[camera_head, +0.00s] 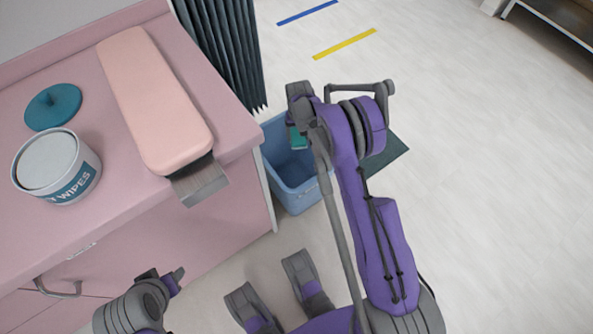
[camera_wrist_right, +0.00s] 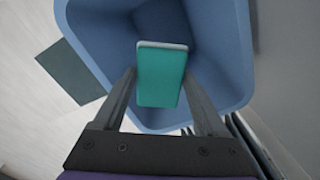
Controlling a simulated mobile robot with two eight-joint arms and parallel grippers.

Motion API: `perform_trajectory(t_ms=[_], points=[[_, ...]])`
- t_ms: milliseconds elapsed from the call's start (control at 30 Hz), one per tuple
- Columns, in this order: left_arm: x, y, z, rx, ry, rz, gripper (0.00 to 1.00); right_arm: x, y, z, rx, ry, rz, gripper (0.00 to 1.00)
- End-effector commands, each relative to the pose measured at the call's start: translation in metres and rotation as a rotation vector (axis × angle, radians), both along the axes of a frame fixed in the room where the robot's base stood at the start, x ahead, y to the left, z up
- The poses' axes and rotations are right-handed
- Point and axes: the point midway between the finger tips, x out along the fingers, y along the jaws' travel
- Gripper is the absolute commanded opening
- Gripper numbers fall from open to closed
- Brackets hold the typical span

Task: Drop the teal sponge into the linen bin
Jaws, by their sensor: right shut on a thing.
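The teal sponge (camera_wrist_right: 160,80) is held between the two fingers of my right gripper (camera_wrist_right: 159,84), which is shut on it. In the head view the sponge (camera_head: 298,139) shows as a small teal patch by the right gripper (camera_head: 300,122), partly hidden by it. The blue linen bin (camera_head: 292,189) stands on the floor beside the pink cabinet. In the right wrist view the open bin (camera_wrist_right: 221,50) lies behind and around the sponge, which is over its mouth. Part of the left arm shows at the lower left, with its gripper (camera_head: 165,281) too unclear to read.
The pink cabinet (camera_head: 225,215) bears a wipes tub (camera_head: 70,180), a teal lid (camera_head: 53,106) and a pink padded rest (camera_head: 150,95) with a metal end. A dark green curtain (camera_head: 225,45) hangs behind. A dark mat (camera_head: 385,158) lies right of the bin.

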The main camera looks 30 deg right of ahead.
Motion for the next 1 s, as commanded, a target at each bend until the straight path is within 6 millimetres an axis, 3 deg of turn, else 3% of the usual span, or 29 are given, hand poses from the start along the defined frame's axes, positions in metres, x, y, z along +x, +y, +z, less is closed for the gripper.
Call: perform_trajectory(t_ms=[67,100,200,567,1000], points=[[0.0,0.0,0.0,0.0,0.0,0.0,0.5,0.0,0.0,0.0,0.0,0.0,0.0,0.04],[0.0,0.0,0.0,0.0,0.0,0.0,0.5,0.0,0.0,0.0,0.0,0.0,0.0,0.81],[0.0,0.0,0.0,0.0,0.0,0.0,0.5,0.0,0.0,0.001,0.0,0.0,0.0,0.99],[0.0,0.0,0.003,0.0,-0.001,0.0,0.5,0.0,0.0,0.01,0.0,0.0,0.0,1.0],[-0.002,0.0,0.023,0.0,-0.008,0.0,0.5,0.0,0.0,0.092,0.0,0.0,0.0,1.0]])
